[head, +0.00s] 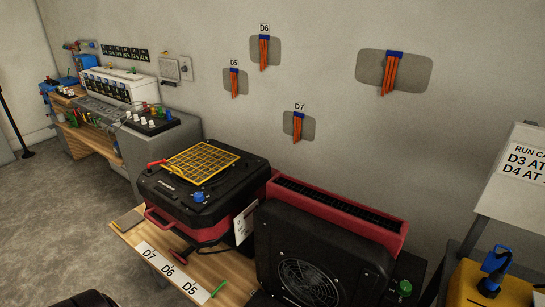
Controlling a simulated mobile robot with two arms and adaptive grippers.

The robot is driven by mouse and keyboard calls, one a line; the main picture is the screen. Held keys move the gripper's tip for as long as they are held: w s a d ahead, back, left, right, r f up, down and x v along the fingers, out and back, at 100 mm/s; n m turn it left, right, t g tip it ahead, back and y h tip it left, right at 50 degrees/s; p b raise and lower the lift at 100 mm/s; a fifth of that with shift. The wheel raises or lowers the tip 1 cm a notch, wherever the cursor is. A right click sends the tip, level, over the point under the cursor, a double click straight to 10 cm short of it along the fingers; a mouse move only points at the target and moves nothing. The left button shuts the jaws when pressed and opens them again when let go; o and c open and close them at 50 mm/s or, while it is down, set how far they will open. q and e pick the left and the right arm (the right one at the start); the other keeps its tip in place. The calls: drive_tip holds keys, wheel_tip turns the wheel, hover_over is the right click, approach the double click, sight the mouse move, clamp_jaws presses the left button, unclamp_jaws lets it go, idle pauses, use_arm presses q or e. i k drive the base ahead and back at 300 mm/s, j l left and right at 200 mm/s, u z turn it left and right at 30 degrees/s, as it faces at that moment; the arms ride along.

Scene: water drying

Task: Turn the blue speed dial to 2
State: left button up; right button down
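A small blue knob (199,197) sits on the top front edge of a black and red machine (170,208) with a yellow grille on top. It looks like the speed dial; its markings and setting are too small to read. Neither of my grippers shows in the head view, and nothing is seen touching the knob.
A large black fan unit (318,250) with a red frame stands to the right on the wooden bench (133,236), near labels D7, D6 and D5. A yellow box (470,291) with a blue part is at far right. Grey floor (60,220) is open at left.

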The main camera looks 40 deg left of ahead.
sight(199, 196)
drive_tip(key=u, duration=2.1)
